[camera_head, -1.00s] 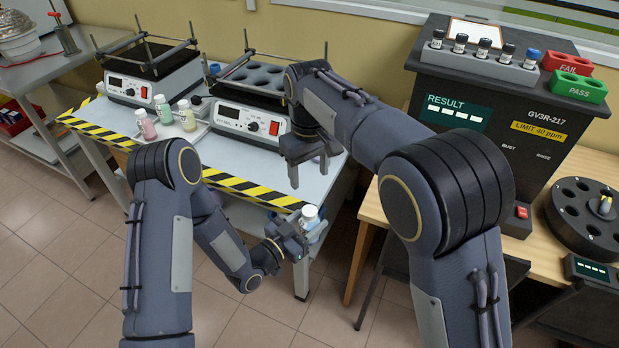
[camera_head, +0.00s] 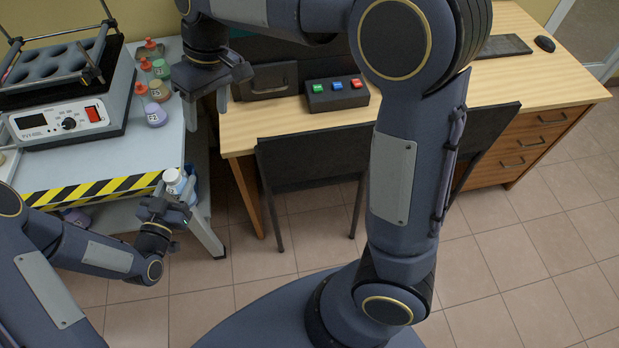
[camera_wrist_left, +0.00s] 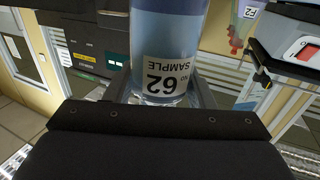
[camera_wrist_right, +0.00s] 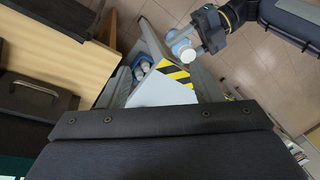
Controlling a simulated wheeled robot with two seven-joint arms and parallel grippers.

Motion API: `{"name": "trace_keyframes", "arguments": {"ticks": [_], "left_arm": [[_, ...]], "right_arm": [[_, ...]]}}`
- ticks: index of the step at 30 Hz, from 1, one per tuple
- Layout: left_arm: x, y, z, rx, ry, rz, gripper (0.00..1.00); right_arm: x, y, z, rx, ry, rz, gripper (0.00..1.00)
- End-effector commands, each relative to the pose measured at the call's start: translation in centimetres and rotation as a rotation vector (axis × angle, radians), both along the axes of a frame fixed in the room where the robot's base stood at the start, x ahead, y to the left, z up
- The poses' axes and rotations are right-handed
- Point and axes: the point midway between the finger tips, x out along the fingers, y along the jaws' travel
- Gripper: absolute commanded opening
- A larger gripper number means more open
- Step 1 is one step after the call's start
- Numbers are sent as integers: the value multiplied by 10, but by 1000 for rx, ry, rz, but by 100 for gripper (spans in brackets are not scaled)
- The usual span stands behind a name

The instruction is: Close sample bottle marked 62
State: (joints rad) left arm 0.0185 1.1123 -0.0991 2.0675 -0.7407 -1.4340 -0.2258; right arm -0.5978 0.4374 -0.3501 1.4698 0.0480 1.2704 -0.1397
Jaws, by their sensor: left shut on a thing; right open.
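The sample bottle marked 62 (camera_head: 177,184) is bluish with a white top. It is held out by the striped front corner of the bench. My left gripper (camera_head: 175,200) is shut around its body. In the left wrist view the label on the bottle (camera_wrist_left: 166,75) reads 62 SAMPLE, upside down, and the bottle's top is out of frame. My right gripper (camera_head: 207,105) is open and empty, above and apart from the bottle. The right wrist view shows the bottle's pale top (camera_wrist_right: 187,54); I cannot tell whether it is a cap or an open mouth.
Labelled flasks with orange stoppers (camera_head: 155,113) stand on the bench, beside a heater unit (camera_head: 66,122). A blue container with pale-topped items (camera_wrist_right: 143,68) sits below the bench's edge. To the right are a wooden desk (camera_head: 480,85), a button box (camera_head: 336,93) and a dark chair (camera_head: 310,160).

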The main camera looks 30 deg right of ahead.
Motion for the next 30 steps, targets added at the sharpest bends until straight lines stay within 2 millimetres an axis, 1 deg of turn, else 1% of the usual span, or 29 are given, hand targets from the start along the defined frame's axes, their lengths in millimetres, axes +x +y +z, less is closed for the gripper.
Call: {"name": "trace_keyframes", "arguments": {"ticks": [1, 3, 5, 6, 8, 12, 14, 15, 18, 21, 25, 30], "left_arm": [[0, 0, 0, -1, -2, 0, 0], [0, 0, 0, -1, -1, 0, 0], [0, 0, 0, -1, -1, 0, 0], [0, 0, 0, -1, -1, 0, 0], [0, 0, 0, -1, -1, 0, 0], [0, 0, 0, -1, -1, 0, 0], [0, 0, 0, -1, -1, 0, 0], [0, 0, 0, -1, -1, 0, 0], [0, 0, 0, -1, -1, 0, 0], [0, 0, 0, -1, -1, 0, 0], [0, 0, 0, -1, -1, 0, 0], [0, 0, 0, -1, -1, 0, 0]], "right_arm": [[-13, -20, 6, 40, -7, -44, 59], [-31, -42, 11, 86, -19, -96, 59], [-48, -58, 14, 120, -34, -139, 59], [-60, -68, 15, 140, -45, -167, 59], [-78, -82, 16, 169, -64, -211, 59], [-124, -105, 13, 218, -117, -306, 59], [-143, -112, 9, 232, -144, -346, 59], [-156, -115, 6, 238, -161, -372, 59], [-185, -121, -5, 245, -207, -436, 59], [-207, -123, -17, 241, -247, -488, 59], [-226, -123, -31, 231, -284, -539, 59], [-236, -123, -40, 222, -307, -568, 59]]}}
